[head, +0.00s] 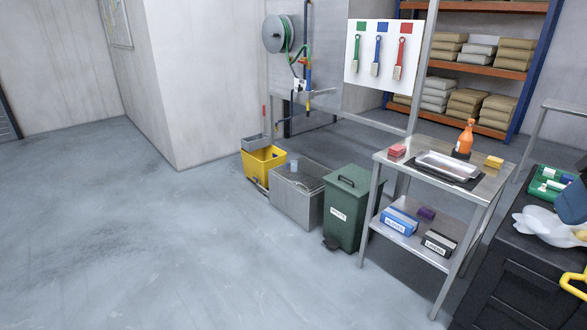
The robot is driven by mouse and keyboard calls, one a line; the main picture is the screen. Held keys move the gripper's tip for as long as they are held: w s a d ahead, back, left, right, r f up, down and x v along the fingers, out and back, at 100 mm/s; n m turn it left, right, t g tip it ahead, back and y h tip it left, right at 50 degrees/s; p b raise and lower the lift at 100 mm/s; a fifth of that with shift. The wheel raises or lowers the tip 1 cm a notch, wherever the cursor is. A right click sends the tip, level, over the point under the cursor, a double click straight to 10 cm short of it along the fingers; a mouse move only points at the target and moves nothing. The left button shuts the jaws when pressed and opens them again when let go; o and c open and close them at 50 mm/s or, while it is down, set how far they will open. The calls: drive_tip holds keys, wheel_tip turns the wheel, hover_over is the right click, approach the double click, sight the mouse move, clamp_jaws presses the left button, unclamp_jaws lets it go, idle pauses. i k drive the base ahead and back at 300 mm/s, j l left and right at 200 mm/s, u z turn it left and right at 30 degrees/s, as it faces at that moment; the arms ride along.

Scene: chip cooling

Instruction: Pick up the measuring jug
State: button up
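A small pale, bluish vessel (293,165) shows at the grey metal basin (297,208), near its back left rim. It could be the measuring jug, but it is too small for me to make out a handle or markings. I cannot tell whether it stands inside the basin or on its edge. My gripper is not in view.
A yellow mop bucket (262,160) stands left of the basin and a green pedal bin (347,210) right of it. A steel trolley (388,162) and a black cabinet (520,275) fill the right. The floor (150,240) at left and front is clear.

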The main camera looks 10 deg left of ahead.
sight(292, 167)
drive_tip(key=i+j+u, duration=0.65)
drive_tip(key=i, duration=0.5)
drive_tip(key=i+j+u, duration=0.35)
drive_tip(key=i, duration=0.3)
drive_tip(key=i+l+u, duration=0.15)
drive_tip(key=i+u, duration=0.15)
drive_tip(key=i, duration=0.35)
drive_tip(key=i+j, duration=0.1)
drive_tip(key=i, duration=0.75)
drive_tip(key=i+j, duration=0.1)
drive_tip(key=i, duration=0.8)
drive_tip(key=i+l+z, duration=0.2)
drive_tip(key=i+z, duration=1.15)
drive_tip(key=i+j+z, duration=0.2)
drive_tip(key=z, duration=0.2)
drive_tip(key=i+j+z, duration=0.1)
drive_tip(key=i+z, duration=0.15)
drive_tip(key=i+j+z, duration=0.2)
drive_tip(key=i, duration=0.2)
